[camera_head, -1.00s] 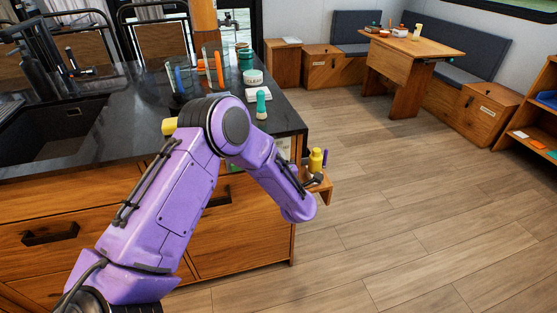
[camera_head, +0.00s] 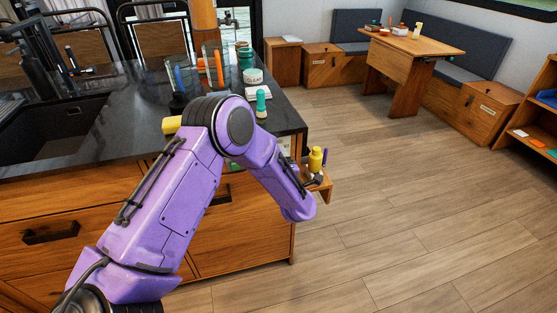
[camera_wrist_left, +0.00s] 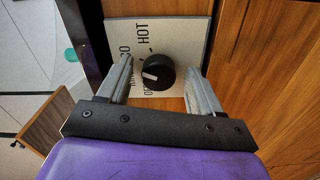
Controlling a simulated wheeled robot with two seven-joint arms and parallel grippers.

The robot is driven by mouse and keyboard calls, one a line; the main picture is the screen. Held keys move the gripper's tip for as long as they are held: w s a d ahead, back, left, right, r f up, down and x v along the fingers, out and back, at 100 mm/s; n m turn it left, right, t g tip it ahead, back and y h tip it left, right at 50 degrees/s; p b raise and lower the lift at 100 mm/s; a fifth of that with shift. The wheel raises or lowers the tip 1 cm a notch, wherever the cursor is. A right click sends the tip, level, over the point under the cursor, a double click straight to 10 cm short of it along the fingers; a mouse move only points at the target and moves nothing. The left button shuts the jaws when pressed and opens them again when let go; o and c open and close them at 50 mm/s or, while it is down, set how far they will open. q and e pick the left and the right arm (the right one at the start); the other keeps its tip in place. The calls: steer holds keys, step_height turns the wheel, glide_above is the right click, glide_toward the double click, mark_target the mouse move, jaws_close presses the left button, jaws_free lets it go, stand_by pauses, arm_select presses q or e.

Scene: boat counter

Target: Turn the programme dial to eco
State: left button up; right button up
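The round black dial (camera_wrist_left: 157,72) with a white pointer mark sits on a pale panel (camera_wrist_left: 195,33) in the left wrist view. The mark points left and slightly down in that picture. The panel lettering is sideways; "HOT" is readable, and other words are partly covered by a finger and the dial. My left gripper (camera_wrist_left: 158,70) is open, with one finger on each side of the dial and a gap visible to each. In the head view my purple left arm hides this gripper and the dial; only a sliver of pale panel (camera_head: 285,143) shows. My right gripper is out of view.
The dark counter (camera_head: 100,135) carries a teal-topped bottle (camera_head: 261,103), a container marked CLEAR (camera_head: 252,76) and several other items. A small wooden shelf (camera_head: 322,186) with a yellow bottle (camera_head: 316,159) projects from the unit's right end. Wooden floor to the right is clear.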

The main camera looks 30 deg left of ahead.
arm_select(q)
steer(key=b+v, duration=0.1)
steer(key=v, duration=0.9)
steer(key=shift+s+d, duration=0.15)
steer(key=shift+d, duration=0.05)
